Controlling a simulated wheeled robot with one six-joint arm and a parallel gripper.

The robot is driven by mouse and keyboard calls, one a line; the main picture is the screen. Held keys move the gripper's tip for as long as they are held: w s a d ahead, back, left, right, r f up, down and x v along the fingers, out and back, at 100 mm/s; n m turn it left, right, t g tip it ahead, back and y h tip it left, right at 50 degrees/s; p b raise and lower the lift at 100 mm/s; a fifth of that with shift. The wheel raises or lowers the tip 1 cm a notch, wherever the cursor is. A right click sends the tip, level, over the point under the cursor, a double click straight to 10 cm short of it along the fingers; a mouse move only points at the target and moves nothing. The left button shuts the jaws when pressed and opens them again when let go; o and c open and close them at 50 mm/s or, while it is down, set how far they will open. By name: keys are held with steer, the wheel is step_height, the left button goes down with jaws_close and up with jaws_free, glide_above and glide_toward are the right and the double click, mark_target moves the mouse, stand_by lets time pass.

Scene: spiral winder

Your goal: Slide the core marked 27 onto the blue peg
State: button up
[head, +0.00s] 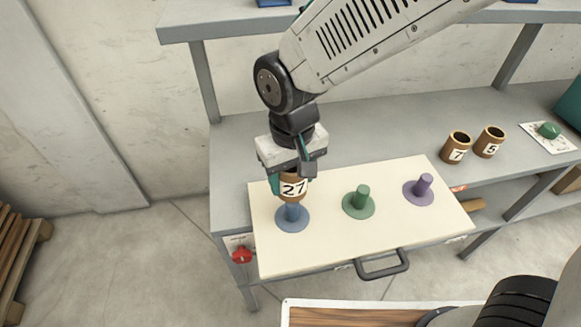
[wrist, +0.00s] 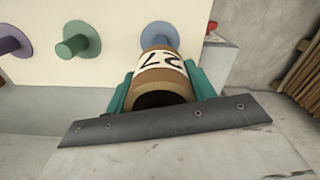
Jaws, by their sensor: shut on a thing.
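The core marked 27 (head: 293,188) is a brown tube with a white label, held upright in my gripper (head: 292,180). In the head view it stands in line with the blue peg (head: 292,212), whose lower part and round base show below it. I cannot tell whether the peg's tip is inside the core. In the wrist view the green fingers of my gripper (wrist: 160,92) are shut on the sides of the core (wrist: 160,78). The blue peg (wrist: 158,36) shows just beyond the core there.
A green peg (head: 360,198) and a purple peg (head: 423,186) stand bare on the cream board (head: 325,240). Cores marked 7 (head: 456,148) and 5 (head: 489,142) stand on the grey bench (head: 375,128). A black handle (head: 382,266) is at the board's front.

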mark_target(292, 205)
steer(key=shift+f, duration=4.65)
steer(key=o, duration=1.1)
step_height(292, 205, up, 8)
steer(key=shift+f, duration=0.1)
